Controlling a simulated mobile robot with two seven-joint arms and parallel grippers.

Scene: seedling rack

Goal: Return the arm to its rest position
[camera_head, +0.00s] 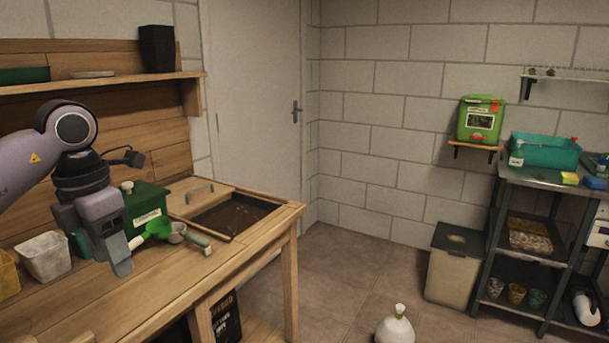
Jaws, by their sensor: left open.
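My left arm (30,165) comes in from the left over the wooden bench. My left gripper (112,262) points down just above the bench top, in front of a green box (147,203). Its jaws are open, and I see nothing held between them. I cannot tell whether the fingertips touch the bench. My right gripper does not show in this view.
A green scoop (152,231) and a hand tool (198,241) lie right of the gripper. A white pot (45,257) stands left of it. A soil tray (232,216) is set in the bench (262,243). A shelf (120,81) hangs above. Open floor (350,262) lies right.

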